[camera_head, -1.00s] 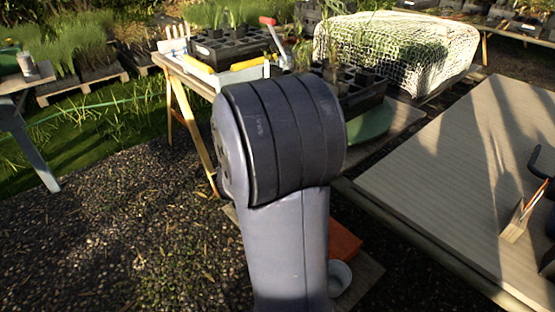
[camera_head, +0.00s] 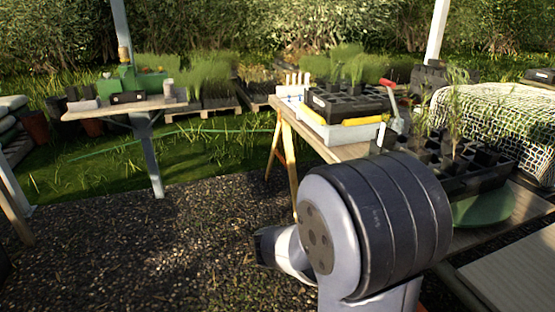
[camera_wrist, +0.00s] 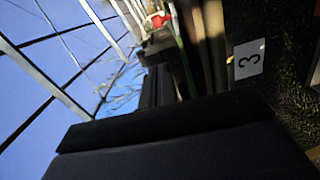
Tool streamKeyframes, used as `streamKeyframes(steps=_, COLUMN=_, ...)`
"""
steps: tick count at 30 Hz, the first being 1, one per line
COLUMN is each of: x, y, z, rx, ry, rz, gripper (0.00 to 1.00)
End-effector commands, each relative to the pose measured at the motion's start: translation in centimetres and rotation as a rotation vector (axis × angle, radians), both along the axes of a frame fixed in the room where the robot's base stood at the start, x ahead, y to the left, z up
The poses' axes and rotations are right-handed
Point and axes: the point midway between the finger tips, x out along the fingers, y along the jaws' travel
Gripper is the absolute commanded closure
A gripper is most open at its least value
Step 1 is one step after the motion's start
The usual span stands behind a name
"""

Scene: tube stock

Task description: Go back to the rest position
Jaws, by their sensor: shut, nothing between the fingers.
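The fingers cannot be made out in the head view.
A wooden bench (camera_head: 345,151) with black seedling trays (camera_head: 345,105) stands behind my arm. A netted cover (camera_head: 500,115) is at right. A small table (camera_head: 115,110) with green and dark items stands far left. Gravel (camera_head: 150,240) lies open at left. The wrist view shows a white number 3 card (camera_wrist: 248,59).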

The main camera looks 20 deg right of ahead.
Motion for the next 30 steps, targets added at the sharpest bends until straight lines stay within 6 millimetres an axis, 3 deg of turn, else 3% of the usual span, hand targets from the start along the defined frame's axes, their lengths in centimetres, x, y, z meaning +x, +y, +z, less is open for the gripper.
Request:
streamKeyframes(steps=11, x=0.0, y=-1.0, z=-0.1, rx=0.002, ry=-0.001, rz=-0.003, gripper=1.00)
streamKeyframes(steps=30, x=-0.3, y=-10.3, z=-0.5, rx=0.000, ry=-0.001, rz=-0.005, gripper=1.00)
